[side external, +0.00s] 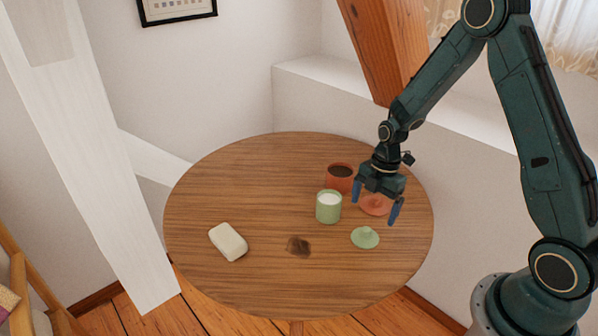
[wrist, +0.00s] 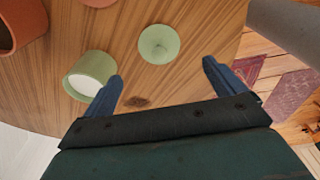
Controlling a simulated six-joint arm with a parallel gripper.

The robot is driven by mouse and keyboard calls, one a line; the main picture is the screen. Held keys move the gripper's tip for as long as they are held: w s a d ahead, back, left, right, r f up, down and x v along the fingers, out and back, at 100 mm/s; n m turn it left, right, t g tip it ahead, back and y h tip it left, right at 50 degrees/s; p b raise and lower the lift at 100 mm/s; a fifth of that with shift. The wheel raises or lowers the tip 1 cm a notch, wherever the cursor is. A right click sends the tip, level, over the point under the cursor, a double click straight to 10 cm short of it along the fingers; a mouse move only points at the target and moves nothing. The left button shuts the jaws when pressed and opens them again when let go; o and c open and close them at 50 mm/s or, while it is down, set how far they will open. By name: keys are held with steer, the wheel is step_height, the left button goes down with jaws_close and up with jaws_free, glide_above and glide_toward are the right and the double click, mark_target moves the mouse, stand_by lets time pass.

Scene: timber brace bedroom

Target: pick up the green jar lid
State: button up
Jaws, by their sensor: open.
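The green jar lid (side external: 365,238) lies on the round wooden table, knob up, right of a dark knot in the wood. In the wrist view the green lid (wrist: 159,44) is beyond my fingertips, roughly between their lines. My gripper (side external: 377,207) is open and empty above the table, with its blue fingers spread. In the side view it is over the reddish lid (side external: 374,205), behind the green lid. In the wrist view my gripper's fingers (wrist: 163,72) show at left and right, and nothing is between them.
The green jar (side external: 328,207) with white contents stands left of my gripper. A terracotta jar (side external: 340,178) with dark contents stands behind it. A white bar (side external: 228,241) lies at the table's left. The table (side external: 250,180) is clear at the back left and front.

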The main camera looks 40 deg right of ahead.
mark_target(367, 229)
steer(key=shift+a+f, duration=0.15)
steer(key=shift+f, duration=0.75)
steer(key=shift+a+f, duration=0.1)
steer(key=shift+f, duration=0.75)
steer(key=shift+f, duration=0.1)
steer(key=shift+a+f, duration=0.2)
steer(key=shift+f, duration=1.05)
steer(key=shift+a+f, duration=0.15)
steer(key=shift+f, duration=1.05)
steer(key=shift+c, duration=0.2)
steer(key=c, duration=1)
